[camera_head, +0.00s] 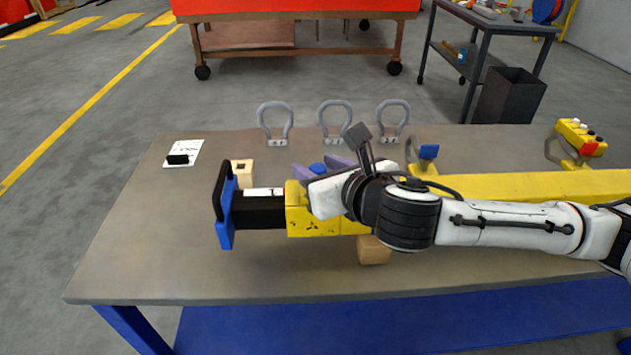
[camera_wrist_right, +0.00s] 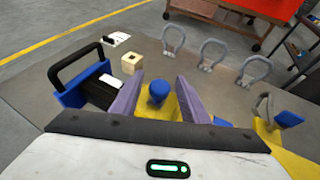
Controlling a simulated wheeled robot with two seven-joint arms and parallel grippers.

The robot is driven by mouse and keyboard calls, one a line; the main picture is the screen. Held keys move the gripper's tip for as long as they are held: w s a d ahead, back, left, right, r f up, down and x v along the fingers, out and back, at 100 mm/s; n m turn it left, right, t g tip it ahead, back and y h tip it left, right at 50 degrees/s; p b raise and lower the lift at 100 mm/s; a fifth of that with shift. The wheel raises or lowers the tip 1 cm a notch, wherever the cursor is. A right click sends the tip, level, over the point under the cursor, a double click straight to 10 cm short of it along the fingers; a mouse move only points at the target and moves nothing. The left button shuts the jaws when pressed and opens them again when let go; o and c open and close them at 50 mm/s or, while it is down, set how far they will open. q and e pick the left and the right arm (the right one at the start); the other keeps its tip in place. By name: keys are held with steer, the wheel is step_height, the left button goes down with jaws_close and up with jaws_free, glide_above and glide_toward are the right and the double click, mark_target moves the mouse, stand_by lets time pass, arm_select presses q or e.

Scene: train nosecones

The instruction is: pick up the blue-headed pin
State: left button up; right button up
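The blue-headed pin (camera_head: 317,168) stands at the yellow coupler (camera_head: 312,222) on the table. In the right wrist view its round blue head (camera_wrist_right: 158,89) shows upright between my two purple fingers, with a small gap on each side. My right gripper (camera_wrist_right: 160,79) is open around the pin head and holds nothing. In the head view the gripper hides part of the coupler top, and how deep the pin sits cannot be seen. My left gripper is in no view.
A black bar with a blue plate and handle (camera_head: 225,205) extends left from the coupler. Several grey shackles (camera_head: 335,120) stand behind. A wooden block with a square hole (camera_head: 243,173) is at left. A yellow beam (camera_head: 520,186) lies at right. The table's left side is mostly clear.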

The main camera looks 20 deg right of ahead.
steer(key=c, duration=0.9)
